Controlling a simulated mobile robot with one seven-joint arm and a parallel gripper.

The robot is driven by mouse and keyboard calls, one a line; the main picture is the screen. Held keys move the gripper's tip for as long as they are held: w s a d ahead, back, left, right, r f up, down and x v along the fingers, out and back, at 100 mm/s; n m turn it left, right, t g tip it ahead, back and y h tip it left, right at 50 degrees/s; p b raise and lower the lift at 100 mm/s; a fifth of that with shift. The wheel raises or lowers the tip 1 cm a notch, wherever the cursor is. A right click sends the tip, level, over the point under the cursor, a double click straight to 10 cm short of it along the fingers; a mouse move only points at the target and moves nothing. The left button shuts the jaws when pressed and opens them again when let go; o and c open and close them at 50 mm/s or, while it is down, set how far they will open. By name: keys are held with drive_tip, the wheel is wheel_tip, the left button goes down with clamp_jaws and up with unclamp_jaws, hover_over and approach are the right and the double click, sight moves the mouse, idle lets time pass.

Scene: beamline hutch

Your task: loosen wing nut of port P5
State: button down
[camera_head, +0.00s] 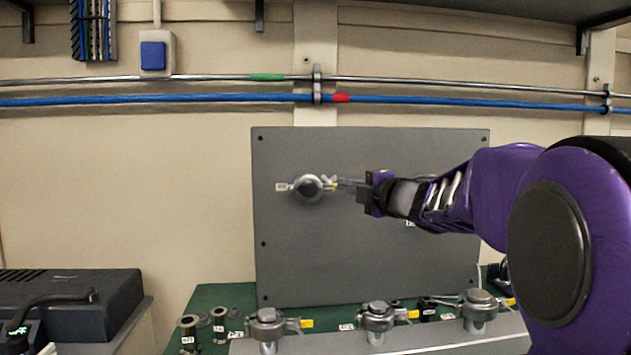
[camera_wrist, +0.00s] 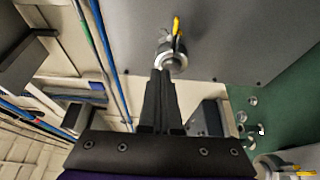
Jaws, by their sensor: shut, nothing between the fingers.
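A round metal clamped port (camera_head: 308,188) is on the upright grey panel (camera_head: 370,270), with a small white label at its left that is too small to read. Its wing nut with a yellow tag (camera_head: 331,183) is on the right side, partly hidden by my fingertips. My gripper (camera_head: 345,184) is shut and empty, coming from the right, its tips close to that side. In the wrist view the shut fingers (camera_wrist: 161,76) point at the port (camera_wrist: 174,62), and the yellow tag (camera_wrist: 176,26) stands beyond it. I cannot tell whether the fingers touch it.
Below the panel, several clamped ports with yellow tags, such as one (camera_head: 268,325), stand in a row on a grey block. Loose metal fittings (camera_head: 219,325) lie on the green bench top (camera_head: 205,298). A dark grey device (camera_head: 75,305) is at lower left. Pipes (camera_head: 180,97) cross the wall above.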

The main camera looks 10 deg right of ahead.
sight(332, 176)
drive_tip(key=w, duration=0.7)
drive_tip(key=shift+a, duration=0.25)
drive_tip(key=shift+w+d, duration=0.15)
drive_tip(key=shift+w, duration=0.35)
drive_tip(key=shift+d+r+y+p, duration=0.15)
drive_tip(key=shift+y+p, duration=0.15)
drive_tip(key=shift+p, duration=0.4)
drive_tip(key=shift+w+d+n+g+y+p, duration=0.2)
drive_tip(key=shift+n+g+y+p, duration=0.5)
drive_tip(key=shift+y+p, duration=0.35)
drive_tip(key=shift+w+d+n+g+y+p, duration=0.1)
drive_tip(key=shift+d+n+g+y+p, duration=0.1)
drive_tip(key=shift+n+g+y+p, duration=0.6)
drive_tip(key=shift+w+d+p, duration=0.1)
drive_tip(key=shift+p, duration=0.8)
drive_tip(key=w+p, duration=0.1)
drive_tip(key=w+d, duration=0.1)
drive_tip(key=w+p, duration=0.1)
drive_tip(key=w, duration=0.1)
drive_tip(key=shift+d+p, duration=0.25)
drive_tip(key=shift+p, duration=0.1)
